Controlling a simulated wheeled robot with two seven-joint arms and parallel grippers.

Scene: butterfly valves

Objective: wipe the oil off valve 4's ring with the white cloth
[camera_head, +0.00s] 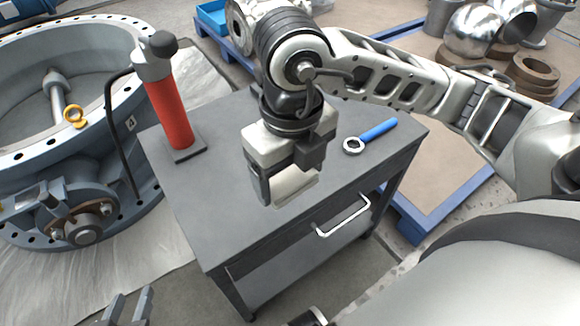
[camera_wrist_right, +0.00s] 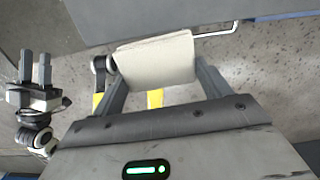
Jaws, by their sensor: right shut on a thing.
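My right gripper (camera_head: 291,184) is shut on the white cloth (camera_head: 295,190) and holds it over the grey cart near its front. In the right wrist view the folded cloth (camera_wrist_right: 155,62) spans the gap between the two fingers. My left gripper (camera_head: 129,308) is at the bottom left edge, its two fingers apart and nothing between them. It also shows in the right wrist view (camera_wrist_right: 35,70). A large blue-grey butterfly valve (camera_head: 107,85) with a pale ring lies at the left.
A blue-edged pallet (camera_head: 455,200) with metal parts lies behind and to the right.

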